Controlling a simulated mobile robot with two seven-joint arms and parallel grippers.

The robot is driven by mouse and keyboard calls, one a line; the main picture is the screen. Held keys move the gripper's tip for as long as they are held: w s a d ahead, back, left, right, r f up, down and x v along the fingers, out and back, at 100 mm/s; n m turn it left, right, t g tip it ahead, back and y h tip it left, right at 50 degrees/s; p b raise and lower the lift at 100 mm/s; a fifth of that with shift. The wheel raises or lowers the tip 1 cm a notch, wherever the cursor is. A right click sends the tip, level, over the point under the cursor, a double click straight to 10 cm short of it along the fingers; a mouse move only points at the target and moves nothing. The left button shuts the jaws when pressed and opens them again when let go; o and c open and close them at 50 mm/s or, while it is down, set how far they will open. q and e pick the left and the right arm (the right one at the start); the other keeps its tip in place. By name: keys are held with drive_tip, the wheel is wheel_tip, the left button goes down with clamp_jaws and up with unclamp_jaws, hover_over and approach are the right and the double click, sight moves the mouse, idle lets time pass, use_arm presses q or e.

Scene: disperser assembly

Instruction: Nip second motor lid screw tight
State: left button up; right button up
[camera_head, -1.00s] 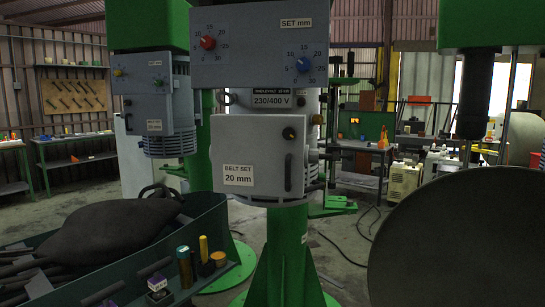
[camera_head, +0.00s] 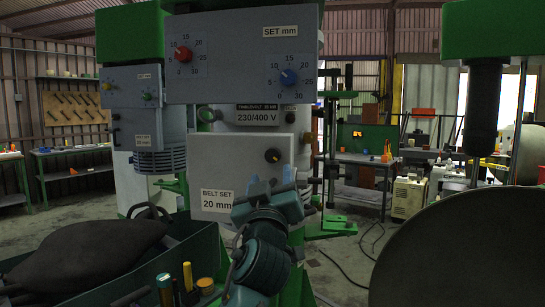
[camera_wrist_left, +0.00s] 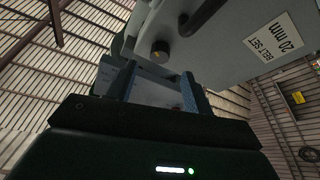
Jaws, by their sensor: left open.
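The grey motor lid (camera_head: 225,165) with its "BELT SET 20 mm" label hangs on the front of the middle green machine. A dark round screw knob (camera_head: 272,155) sits at its upper right. My left gripper (camera_head: 270,185) is open just below this knob, in front of the lid's lower right, and hides the lid handle. In the left wrist view the knob (camera_wrist_left: 160,50) shows just beyond the open fingertips (camera_wrist_left: 159,72), roughly between them and apart from them. My right gripper is out of view.
The grey control box (camera_head: 240,70) with a red and a blue dial overhangs the lid. A green tray (camera_head: 205,245) with a dark bag (camera_head: 85,250) and small bottles stands at lower left. A large dark disc (camera_head: 465,235) fills the lower right.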

sight(273, 159)
use_arm(q)
drive_tip(key=p+x, duration=0.1)
drive_tip(key=x, duration=0.5)
drive_tip(key=shift+w, duration=0.3)
drive_tip(key=shift+c, duration=0.3)
drive_tip(key=c, duration=0.9)
